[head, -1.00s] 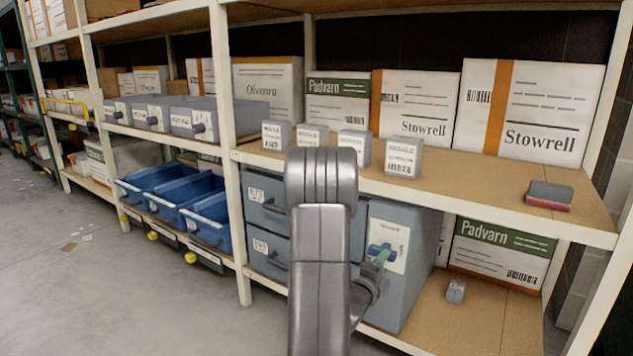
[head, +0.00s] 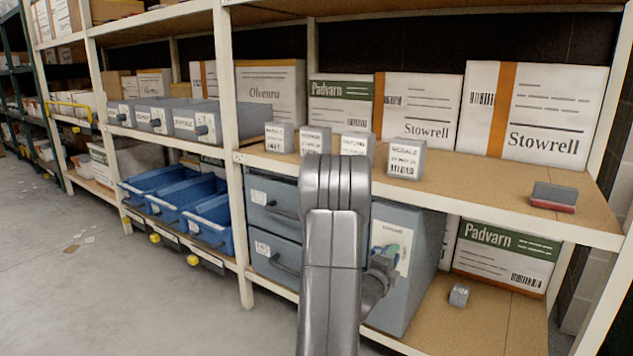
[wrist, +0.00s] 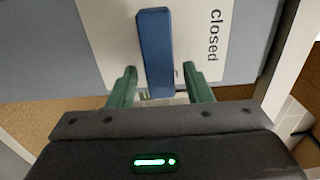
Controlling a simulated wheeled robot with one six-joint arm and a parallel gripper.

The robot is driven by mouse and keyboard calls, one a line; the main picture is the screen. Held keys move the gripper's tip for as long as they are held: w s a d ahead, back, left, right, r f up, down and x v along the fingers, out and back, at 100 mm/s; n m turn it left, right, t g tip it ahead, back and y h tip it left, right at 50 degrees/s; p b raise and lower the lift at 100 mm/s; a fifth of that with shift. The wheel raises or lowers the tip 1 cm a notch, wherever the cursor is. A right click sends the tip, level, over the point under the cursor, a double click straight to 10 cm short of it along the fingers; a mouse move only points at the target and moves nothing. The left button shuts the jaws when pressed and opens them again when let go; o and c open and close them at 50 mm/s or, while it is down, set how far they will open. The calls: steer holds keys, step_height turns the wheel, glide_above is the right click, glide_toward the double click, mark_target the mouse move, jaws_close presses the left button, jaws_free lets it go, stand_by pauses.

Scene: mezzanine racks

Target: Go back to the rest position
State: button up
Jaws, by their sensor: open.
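My gripper (wrist: 160,86) is open, with its two green fingers apart in the wrist view. A blue lever (wrist: 155,45) lies between and beyond the fingertips, with a gap on each side. The lever is on a white plate (wrist: 110,35) marked "closed", on a grey-blue cabinet. In the head view my gripper (head: 393,254) is small and partly behind my arm, in front of the cabinet (head: 415,285) on the lower shelf. There the lever is largely hidden, and I cannot tell whether a finger touches it.
The upper shelf (head: 490,190) holds small grey boxes (head: 405,159), large cartons (head: 415,112) and a grey-and-red block (head: 553,196). Blue bins (head: 208,222) stand left of a rack post (head: 233,180). A small grey cube (head: 459,295) lies right of the cabinet.

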steer(key=p+v, duration=0.2)
steer(key=v, duration=1.1)
steer(key=b+x, duration=0.2)
steer(key=x, duration=1.1)
steer(key=shift+w+d, duration=0.1)
steer(key=shift+w, duration=0.05)
steer(key=shift+w+d, duration=0.15)
steer(key=shift+w, duration=0.15)
steer(key=shift+s+r+n, duration=0.1)
steer(key=shift+r+n, duration=0.2)
steer(key=shift+n, duration=0.7)
steer(key=shift+r+n+p, duration=0.25)
steer(key=shift+n+p, duration=0.5)
steer(key=shift+n, duration=0.55)
